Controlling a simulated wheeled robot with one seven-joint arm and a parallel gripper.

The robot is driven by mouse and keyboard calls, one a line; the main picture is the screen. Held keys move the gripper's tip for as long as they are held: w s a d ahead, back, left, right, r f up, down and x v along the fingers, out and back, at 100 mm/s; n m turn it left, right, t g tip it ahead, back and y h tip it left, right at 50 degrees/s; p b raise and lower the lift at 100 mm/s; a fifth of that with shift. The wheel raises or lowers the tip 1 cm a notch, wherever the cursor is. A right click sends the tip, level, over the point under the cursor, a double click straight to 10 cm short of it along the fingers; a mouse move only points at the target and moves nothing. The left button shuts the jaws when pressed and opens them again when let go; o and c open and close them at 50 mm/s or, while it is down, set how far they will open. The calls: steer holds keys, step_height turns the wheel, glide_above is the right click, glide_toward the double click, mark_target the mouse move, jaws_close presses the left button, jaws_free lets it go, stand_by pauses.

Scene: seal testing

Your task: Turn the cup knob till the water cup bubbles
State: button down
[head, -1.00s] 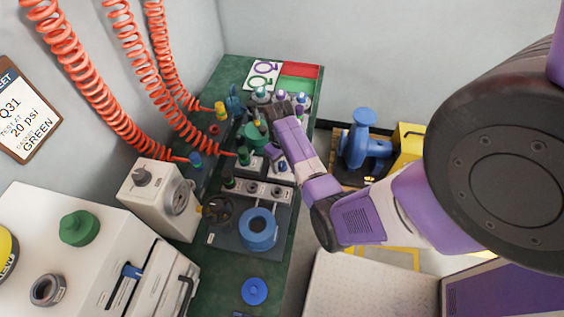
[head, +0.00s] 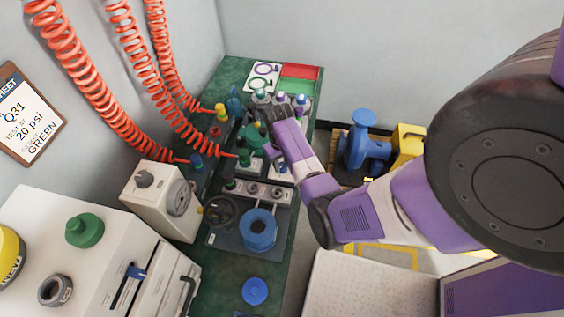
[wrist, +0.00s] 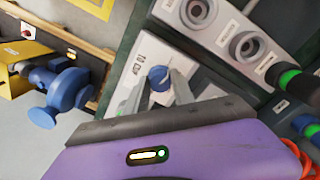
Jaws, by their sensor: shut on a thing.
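A round blue knob (wrist: 158,77) sits on a pale plate in the wrist view, with a light line across its face. My gripper (wrist: 156,86) has one finger on each side of this knob and is shut on it. In the head view my purple gripper (head: 274,122) reaches over the green bench, and its own housing hides the fingertips and most of the knob. I cannot make out a water cup or any bubbles for certain.
A grey strip with round ports (wrist: 246,46) lies beside the plate. Small capped jars (head: 281,98) stand near the bench's far end. Coiled orange hoses (head: 150,75) hang on the left. A blue ring-shaped part (head: 258,228) sits nearer on the bench.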

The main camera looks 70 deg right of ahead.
mark_target(281, 165)
steer(key=m+p, duration=0.1)
steer(key=m, duration=0.3)
steer(key=shift+r+m, duration=0.1)
steer(key=shift+m, duration=0.2)
steer(key=m+p, duration=0.1)
steer(key=m, duration=0.3)
steer(key=shift+w, duration=0.1)
steer(key=shift+m, duration=0.3)
steer(key=c, duration=1.1)
jaws_free()
steer(key=shift+o, duration=0.2)
step_height(281, 165, up, 8)
steer(key=shift+w+f+p, duration=0.15)
steer(key=shift+p, duration=0.2)
